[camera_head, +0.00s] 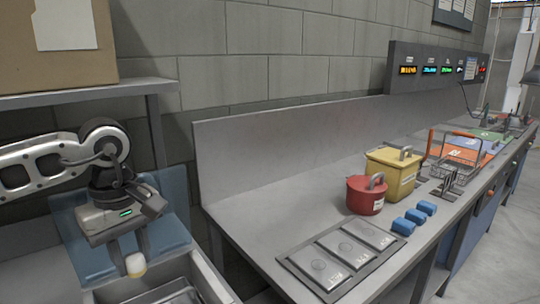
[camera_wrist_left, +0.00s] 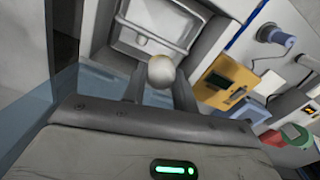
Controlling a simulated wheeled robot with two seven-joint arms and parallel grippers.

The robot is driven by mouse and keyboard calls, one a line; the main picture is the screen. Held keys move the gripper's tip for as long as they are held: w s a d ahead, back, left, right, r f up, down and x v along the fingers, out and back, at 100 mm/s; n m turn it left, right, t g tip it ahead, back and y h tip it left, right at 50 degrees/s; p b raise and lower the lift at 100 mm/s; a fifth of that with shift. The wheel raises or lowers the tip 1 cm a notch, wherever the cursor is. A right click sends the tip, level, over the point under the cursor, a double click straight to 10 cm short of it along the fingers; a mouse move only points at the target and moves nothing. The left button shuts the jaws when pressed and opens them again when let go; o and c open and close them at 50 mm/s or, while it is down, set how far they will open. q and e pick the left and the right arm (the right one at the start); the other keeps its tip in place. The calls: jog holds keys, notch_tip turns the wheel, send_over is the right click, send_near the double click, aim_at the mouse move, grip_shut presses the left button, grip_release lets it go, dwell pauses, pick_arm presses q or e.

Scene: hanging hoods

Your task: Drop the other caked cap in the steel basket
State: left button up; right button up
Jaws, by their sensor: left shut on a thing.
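My left gripper (camera_head: 134,258) is shut on a small rounded cap (camera_head: 136,267), cream and whitish, held between its two fingertips. The cap also shows in the left wrist view (camera_wrist_left: 161,71) as a pale ball at the fingertips. Below and just beyond it is a grey, open-topped basin (camera_head: 211,277) with steel wire or rim inside, cut off by the lower picture edge. In the left wrist view the basin's inside shows a wire-like steel rim (camera_wrist_left: 150,37), close to the cap. A wire basket (camera_head: 456,153) stands far along the bench at right. My right gripper is out of view.
A long grey bench holds a red pot (camera_head: 364,196), a yellow container (camera_head: 392,173), several blue blocks (camera_head: 404,226) and a panel of grey plates (camera_head: 343,252). A blue sheet or panel (camera_head: 165,217) stands behind my gripper. A shelf with a cardboard box (camera_head: 75,65) hangs above my arm.

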aim_at(138, 276)
pick_arm(q)
notch_tip(138, 276, down, 5)
jog(key=b, duration=0.2)
jog(key=shift+b, duration=0.3)
jog(key=o, duration=1)
jog(key=shift+r, duration=0.1)
notch_tip(138, 276, up, 16)
jog(key=shift+f+b, duration=0.15)
jog(key=shift+b, duration=0.3)
